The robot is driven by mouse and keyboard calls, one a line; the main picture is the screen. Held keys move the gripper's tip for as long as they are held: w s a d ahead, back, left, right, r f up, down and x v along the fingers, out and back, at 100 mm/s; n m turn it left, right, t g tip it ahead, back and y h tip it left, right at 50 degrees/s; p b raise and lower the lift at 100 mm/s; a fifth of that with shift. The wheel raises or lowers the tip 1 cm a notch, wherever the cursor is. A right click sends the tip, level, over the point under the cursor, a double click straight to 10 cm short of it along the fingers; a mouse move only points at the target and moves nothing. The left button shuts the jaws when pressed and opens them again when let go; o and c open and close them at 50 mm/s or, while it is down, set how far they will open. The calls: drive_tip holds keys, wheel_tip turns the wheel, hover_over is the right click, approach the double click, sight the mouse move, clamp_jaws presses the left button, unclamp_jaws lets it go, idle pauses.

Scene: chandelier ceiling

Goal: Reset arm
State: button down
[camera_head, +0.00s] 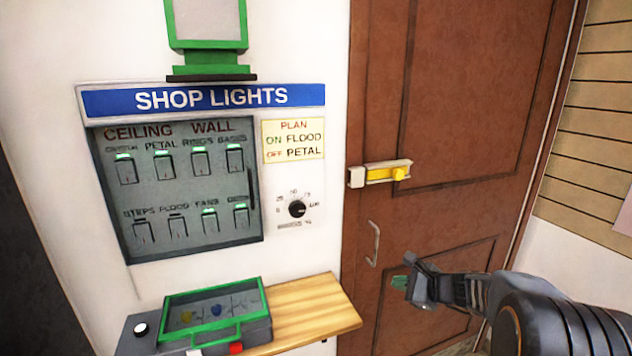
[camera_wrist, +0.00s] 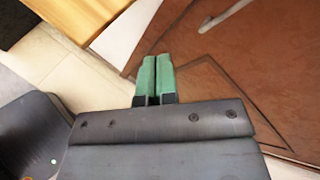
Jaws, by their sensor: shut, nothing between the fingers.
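My gripper (camera_head: 402,283) is at the lower right in the head view, in front of the brown door (camera_head: 440,110). Its green fingertips point left, toward the wooden shelf. In the wrist view the two green fingers (camera_wrist: 155,78) lie side by side, shut with nothing between them. My dark arm reaches in from the lower right corner. The fingers look apart from the door, its handle (camera_head: 374,243) and the shelf.
A panel headed SHOP LIGHTS (camera_head: 205,98) has several switches and a dial (camera_head: 297,208). Below, a wooden shelf (camera_head: 315,310) carries a green-framed box (camera_head: 213,325). A yellow latch (camera_head: 382,173) crosses the door's edge. Floor (camera_wrist: 60,75) shows below the gripper.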

drive_tip(key=s+a+n+g+h, duration=0.3)
drive_tip(key=s+n+h, duration=0.1)
drive_tip(key=s+n, duration=0.6)
drive_tip(key=s+a+r+n+g+h+p, duration=0.1)
drive_tip(key=s+a+n+g+h, duration=0.1)
drive_tip(key=s+n, duration=0.8)
drive_tip(key=s+a+h, duration=0.1)
drive_tip(key=s+h, duration=0.1)
drive_tip(key=s, duration=0.1)
drive_tip(key=shift+s+n+g, duration=0.2)
drive_tip(key=shift+n+g, duration=0.1)
drive_tip(key=shift+g, duration=0.1)
